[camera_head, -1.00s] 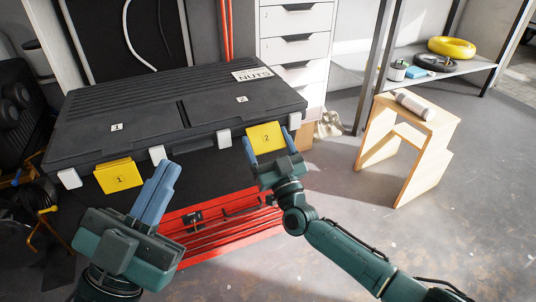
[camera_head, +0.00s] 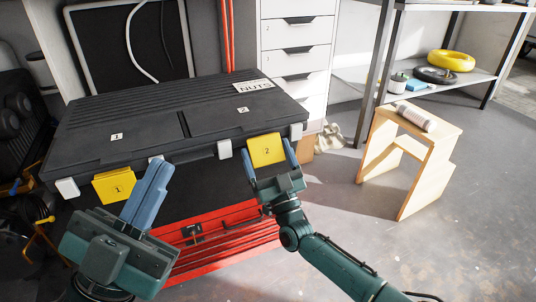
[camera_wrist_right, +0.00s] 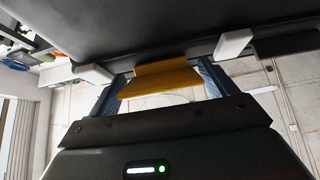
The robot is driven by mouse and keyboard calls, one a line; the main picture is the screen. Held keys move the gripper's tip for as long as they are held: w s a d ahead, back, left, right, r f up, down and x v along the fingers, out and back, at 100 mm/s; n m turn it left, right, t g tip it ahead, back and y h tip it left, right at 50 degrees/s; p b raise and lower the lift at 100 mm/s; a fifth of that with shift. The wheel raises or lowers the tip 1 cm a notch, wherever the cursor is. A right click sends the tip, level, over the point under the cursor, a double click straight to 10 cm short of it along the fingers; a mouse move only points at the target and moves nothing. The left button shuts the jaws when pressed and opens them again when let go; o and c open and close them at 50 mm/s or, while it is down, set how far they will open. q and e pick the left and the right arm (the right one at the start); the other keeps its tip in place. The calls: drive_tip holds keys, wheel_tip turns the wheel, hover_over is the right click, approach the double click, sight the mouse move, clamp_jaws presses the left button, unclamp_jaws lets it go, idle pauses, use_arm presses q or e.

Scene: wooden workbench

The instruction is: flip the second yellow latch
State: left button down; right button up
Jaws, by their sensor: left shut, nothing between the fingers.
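The second yellow latch (camera_head: 266,150), marked 2, is at the right part of the front edge of the black case (camera_head: 150,148). My right gripper (camera_head: 270,160) has its blue fingers spread on either side of this latch. In the right wrist view, the yellow latch (camera_wrist_right: 160,77) sits between the two fingers; I cannot tell whether they touch it. The first yellow latch (camera_head: 115,187), marked 1, is at the left part of the front edge. My left gripper (camera_head: 150,187) is shut and empty in front of the case, right of latch 1, hiding part of a white latch.
White latches (camera_head: 225,149) flank the yellow ones. A red toolbox (camera_head: 215,240) is below the case. A wooden step stool (camera_head: 415,150) stands right, a white drawer cabinet (camera_head: 297,50) behind. Grey floor is clear at the lower right.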

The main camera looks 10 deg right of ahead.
drive_tip(key=shift+o, duration=1.3)
drive_tip(key=shift+s+d+f, duration=0.1)
drive_tip(key=shift+s+f, duration=0.1)
drive_tip(key=shift+s, duration=0.1)
use_arm(q)
drive_tip(key=f+n+y+p, duration=0.2)
drive_tip(key=n+y, duration=0.1)
drive_tip(key=shift+w+d+f, duration=0.15)
drive_tip(key=shift+w+f, duration=0.2)
use_arm(e)
drive_tip(key=v, duration=0.6)
drive_tip(key=shift+s+f, duration=0.2)
drive_tip(key=shift+s, duration=0.05)
use_arm(q)
drive_tip(key=shift+r, duration=0.1)
use_arm(e)
drive_tip(key=shift+d, duration=0.1)
